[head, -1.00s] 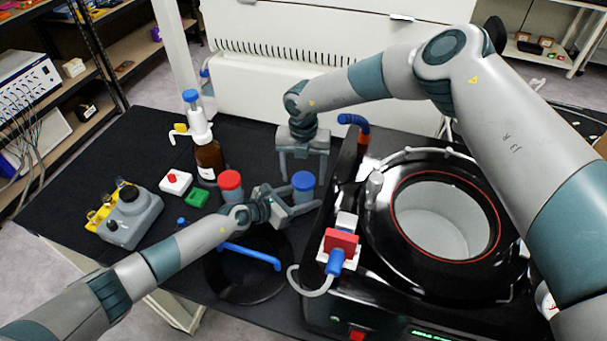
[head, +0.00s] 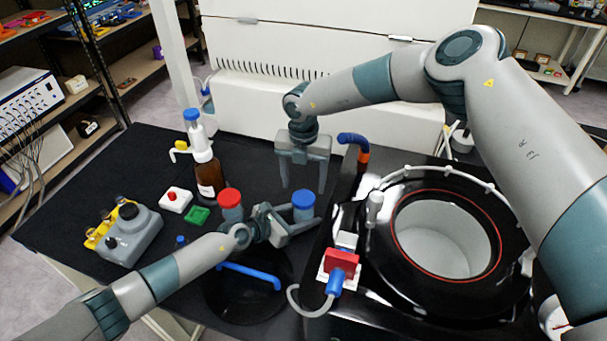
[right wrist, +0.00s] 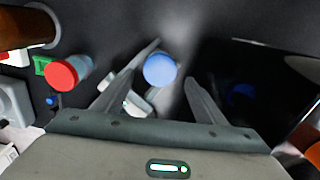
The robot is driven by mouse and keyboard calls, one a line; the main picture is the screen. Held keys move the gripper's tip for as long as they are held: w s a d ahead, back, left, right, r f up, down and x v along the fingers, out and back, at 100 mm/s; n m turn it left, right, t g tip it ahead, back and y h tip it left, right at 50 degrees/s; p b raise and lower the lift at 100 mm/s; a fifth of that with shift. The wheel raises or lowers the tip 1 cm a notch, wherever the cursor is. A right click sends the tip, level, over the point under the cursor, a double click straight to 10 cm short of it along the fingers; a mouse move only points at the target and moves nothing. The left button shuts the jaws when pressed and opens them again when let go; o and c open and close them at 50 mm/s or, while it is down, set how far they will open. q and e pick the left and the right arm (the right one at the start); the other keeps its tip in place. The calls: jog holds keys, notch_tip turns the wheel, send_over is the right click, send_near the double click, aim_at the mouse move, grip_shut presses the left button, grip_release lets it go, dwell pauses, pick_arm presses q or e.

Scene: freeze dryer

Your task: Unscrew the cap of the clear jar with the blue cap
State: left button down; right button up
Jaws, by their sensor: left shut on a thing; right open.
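The clear jar (head: 303,215) with the blue cap (head: 303,199) is upright near the black device's left side. My left gripper (head: 298,224) is shut on the jar's body, below the cap, and partly hides the jar. My right gripper (head: 305,188) is open and empty, fingers pointing down, just behind and above the blue cap in the head view. In the right wrist view the blue cap (right wrist: 160,70) shows between the spread fingers of my right gripper (right wrist: 172,62), apart from them. The jar's body is mostly hidden there.
A jar with a red cap (head: 229,197) stands close to the left gripper. A brown bottle (head: 208,178), a green block (head: 197,215) and a red-button box (head: 175,199) are further left. The black device with its open round chamber (head: 440,240) is to the right.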

aim_at(304, 197)
jog(key=m, duration=0.1)
jog(key=r+m, duration=0.1)
jog(key=m, duration=0.2)
jog(key=shift+r+m, duration=0.25)
jog(key=shift+m, duration=0.05)
jog(key=m, duration=0.1)
jog(key=r+m, duration=0.1)
jog(key=m, duration=0.3)
jog(key=shift+r, duration=0.35)
jog(key=shift+f, duration=0.15)
jog(key=shift+f, duration=3.9)
jog(key=c, duration=1.1)
jog(key=o, duration=1.2)
jog(key=shift+r, duration=0.1)
